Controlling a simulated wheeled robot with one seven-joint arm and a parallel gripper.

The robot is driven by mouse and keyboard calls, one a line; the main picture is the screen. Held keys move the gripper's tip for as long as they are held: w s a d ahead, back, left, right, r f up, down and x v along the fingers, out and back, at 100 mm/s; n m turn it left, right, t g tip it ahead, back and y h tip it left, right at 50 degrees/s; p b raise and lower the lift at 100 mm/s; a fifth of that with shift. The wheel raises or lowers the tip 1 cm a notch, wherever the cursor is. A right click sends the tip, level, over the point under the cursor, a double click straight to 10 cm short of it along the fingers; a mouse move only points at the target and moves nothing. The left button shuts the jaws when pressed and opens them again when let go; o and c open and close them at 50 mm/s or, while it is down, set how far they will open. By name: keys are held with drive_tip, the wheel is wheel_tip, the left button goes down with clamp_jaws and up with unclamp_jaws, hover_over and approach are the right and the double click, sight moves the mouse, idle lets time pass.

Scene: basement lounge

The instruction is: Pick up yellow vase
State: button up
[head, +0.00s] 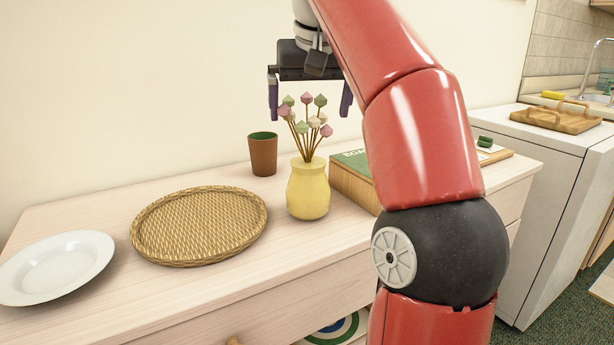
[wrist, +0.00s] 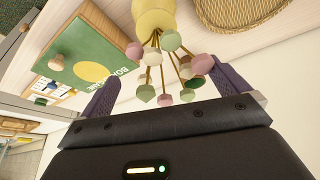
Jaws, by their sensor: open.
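The yellow vase (head: 308,190) stands upright on the pale wooden dresser, holding several stems with pink, green and cream bud-like heads (head: 305,115). My gripper (head: 309,110) is open and empty above the vase, its two dark purple fingers pointing down on either side of the bud heads in the head view. In the wrist view the yellow vase (wrist: 154,17) is at the top, and the bud heads lie between the fingers of my gripper (wrist: 170,88). The fingers do not touch the vase body.
A brown cup (head: 263,156) stands behind left of the vase. A woven tray (head: 200,225) and a white plate (head: 56,267) lie to the left. A green-topped box (head: 352,181) is close on the right, partly behind my arm. The dresser's front edge is clear.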

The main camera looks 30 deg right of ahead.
sight(308, 167)
drive_tip(key=b+x, duration=0.2)
drive_tip(key=x, duration=0.3)
drive_tip(key=shift+a+f, duration=0.1)
drive_tip(key=shift+f, duration=0.05)
drive_tip(key=shift+c, duration=0.3)
drive_tip(key=c, duration=1.5)
